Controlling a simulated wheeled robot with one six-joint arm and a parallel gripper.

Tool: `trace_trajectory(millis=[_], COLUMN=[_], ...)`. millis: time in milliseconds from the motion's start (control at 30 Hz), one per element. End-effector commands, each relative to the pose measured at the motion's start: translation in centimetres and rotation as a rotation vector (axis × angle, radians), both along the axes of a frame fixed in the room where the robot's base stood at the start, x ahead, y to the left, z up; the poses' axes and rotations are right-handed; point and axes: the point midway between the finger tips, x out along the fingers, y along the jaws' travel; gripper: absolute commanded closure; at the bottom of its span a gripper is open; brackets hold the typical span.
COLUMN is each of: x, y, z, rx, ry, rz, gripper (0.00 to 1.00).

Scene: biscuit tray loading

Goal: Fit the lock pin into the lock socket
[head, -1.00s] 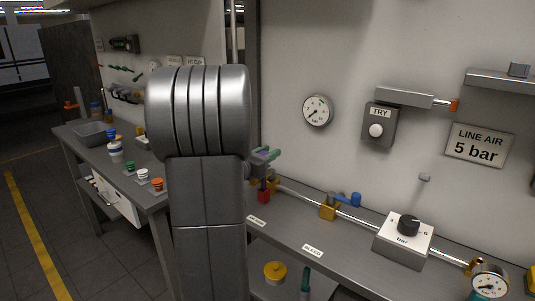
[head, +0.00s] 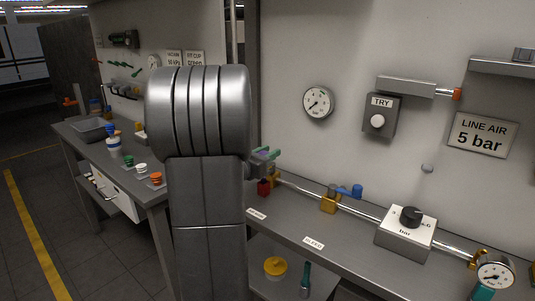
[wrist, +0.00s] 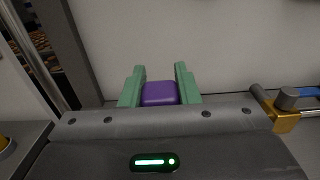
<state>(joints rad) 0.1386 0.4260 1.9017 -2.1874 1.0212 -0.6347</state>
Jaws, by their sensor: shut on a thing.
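My gripper (wrist: 160,78) has two green fingers closed on the sides of a purple block (wrist: 160,94), which may be the lock pin's head. I cannot tell whether the red block touches what I hold. No lock socket can be made out for sure; my arm hides part of the bench.
A pipe with a blue-handled valve (head: 349,191) runs along the bench to a regulator box (head: 405,234) and a gauge (head: 496,272). The TRY button box (head: 381,115) is on the wall. A side bench at left holds a grey bin (head: 92,130) and small coloured caps.

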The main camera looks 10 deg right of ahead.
Motion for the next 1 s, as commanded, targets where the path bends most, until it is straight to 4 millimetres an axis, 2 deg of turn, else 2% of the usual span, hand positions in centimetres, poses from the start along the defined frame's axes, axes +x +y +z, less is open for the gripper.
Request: trace_trajectory(millis=[367, 400, 500, 533, 833, 1000], x=[0.0, 0.0, 0.0, 0.0, -0.1, -1.1], y=[0.0, 0.0, 0.0, 0.0, 0.2, 1.7], z=[-1.0, -1.0, -1.0, -1.0, -1.1, -1.1], rx=[0.000, 0.000, 0.000, 0.000, 0.001, 0.000], ry=[0.000, 0.000, 0.001, 0.001, 0.003, 0.003], rz=[0.000, 0.000, 0.000, 0.000, 0.001, 0.004], gripper=[0.94, 0.68, 0.48, 0.46, 0.46, 0.46])
